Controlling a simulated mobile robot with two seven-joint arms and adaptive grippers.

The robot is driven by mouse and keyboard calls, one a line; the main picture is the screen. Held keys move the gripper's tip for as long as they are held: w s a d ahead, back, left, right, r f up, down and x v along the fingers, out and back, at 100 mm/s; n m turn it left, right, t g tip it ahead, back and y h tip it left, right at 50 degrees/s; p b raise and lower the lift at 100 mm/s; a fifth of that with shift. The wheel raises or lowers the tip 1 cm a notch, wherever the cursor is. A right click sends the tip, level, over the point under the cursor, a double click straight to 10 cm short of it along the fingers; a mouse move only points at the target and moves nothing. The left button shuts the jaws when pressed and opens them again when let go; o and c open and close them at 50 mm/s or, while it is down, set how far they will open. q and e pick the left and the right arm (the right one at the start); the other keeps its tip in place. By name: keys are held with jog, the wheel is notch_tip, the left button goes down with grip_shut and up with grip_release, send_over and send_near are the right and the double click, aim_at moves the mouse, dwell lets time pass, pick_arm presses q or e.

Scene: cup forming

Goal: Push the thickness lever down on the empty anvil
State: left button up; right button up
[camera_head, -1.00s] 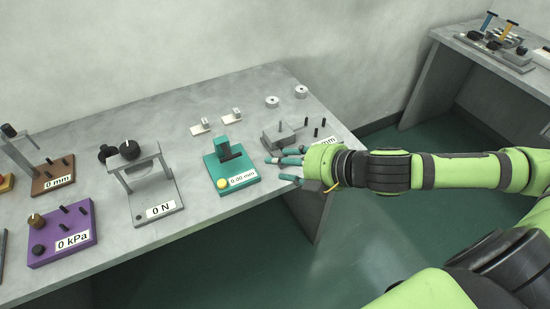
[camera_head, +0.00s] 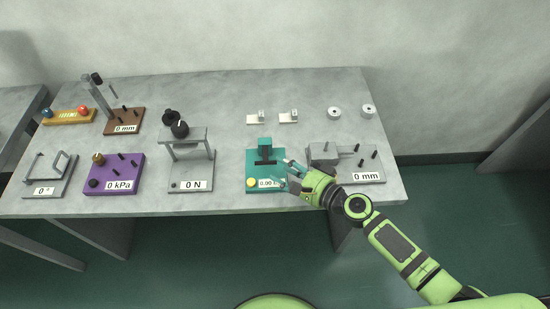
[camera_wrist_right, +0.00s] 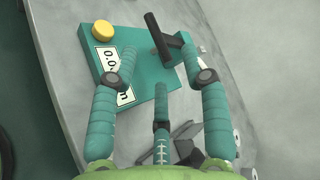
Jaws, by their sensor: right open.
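The teal thickness gauge (camera_head: 253,170) stands on the table, with a yellow button (camera_head: 251,183) at its front left and a "0.00" label partly hidden by my fingers. A teal upright (camera_head: 265,146) rises at its back, with a dark bar below it. In the right wrist view, the gauge base (camera_wrist_right: 75,50) lies beyond my fingers, and the dark lever-like bar (camera_wrist_right: 158,38) sits between and beyond two fingertips. I see nothing lying on the gauge. My right gripper (camera_head: 284,172) is open and empty at the gauge's right front side; contact cannot be told. My left gripper is not in view.
A grey "0 mm" device (camera_head: 330,158) stands close to the right of my gripper. A grey "0 N" press (camera_head: 184,150) stands to the left. The table front between the press and gauge is clear.

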aim_at(271, 163)
jog(key=x, duration=0.5)
jog(key=shift+s+r, duration=0.1)
grip_shut()
